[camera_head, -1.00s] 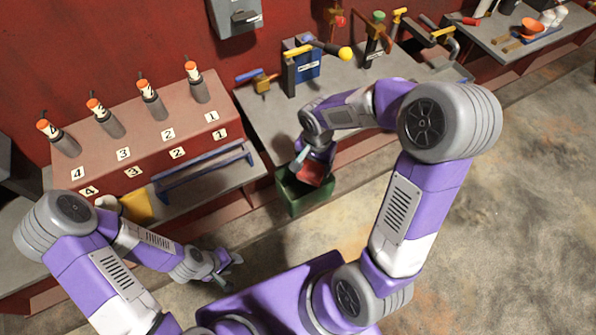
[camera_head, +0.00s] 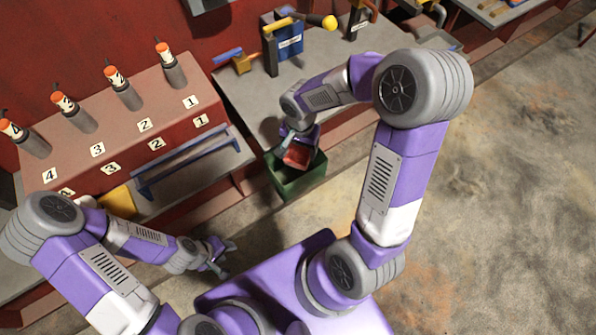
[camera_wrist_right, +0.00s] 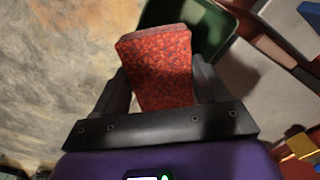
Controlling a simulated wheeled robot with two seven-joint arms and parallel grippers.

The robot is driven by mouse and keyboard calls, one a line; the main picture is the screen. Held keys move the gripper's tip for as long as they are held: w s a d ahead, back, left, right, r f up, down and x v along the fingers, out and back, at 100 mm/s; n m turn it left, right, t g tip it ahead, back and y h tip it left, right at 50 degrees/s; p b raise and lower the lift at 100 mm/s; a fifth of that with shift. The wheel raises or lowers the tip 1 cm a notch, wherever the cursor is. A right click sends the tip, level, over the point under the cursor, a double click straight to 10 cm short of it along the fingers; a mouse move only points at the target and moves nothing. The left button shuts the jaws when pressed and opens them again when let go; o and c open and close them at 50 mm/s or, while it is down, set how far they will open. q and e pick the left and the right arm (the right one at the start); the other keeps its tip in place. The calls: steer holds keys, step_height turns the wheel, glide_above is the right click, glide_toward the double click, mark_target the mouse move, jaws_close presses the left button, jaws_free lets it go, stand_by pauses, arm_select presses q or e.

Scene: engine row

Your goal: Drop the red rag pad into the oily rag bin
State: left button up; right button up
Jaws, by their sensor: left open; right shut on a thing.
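The red rag pad (camera_wrist_right: 160,68) is a mottled red block between the fingers of my right gripper (camera_wrist_right: 160,88), which is shut on it. In the head view the pad (camera_head: 297,155) shows over the mouth of the green bin (camera_head: 303,188), below my right gripper (camera_head: 295,150). The bin stands on the floor in front of the bench; its rim also shows behind the pad in the right wrist view (camera_wrist_right: 228,38). I cannot tell whether the pad is below the rim. My left gripper (camera_head: 222,262) is open and empty, low at the left, away from the bin.
A red stepped rack (camera_head: 110,130) with several numbered cylinders stands at the left. The floor (camera_head: 490,200) at the right is clear.

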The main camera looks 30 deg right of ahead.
steer(key=o, duration=1.2)
steer(key=shift+r, duration=0.15)
step_height(320, 180, up, 7)
steer(key=shift+r+p, duration=0.2)
steer(key=shift+p, duration=0.8)
steer(key=shift+f, duration=0.1)
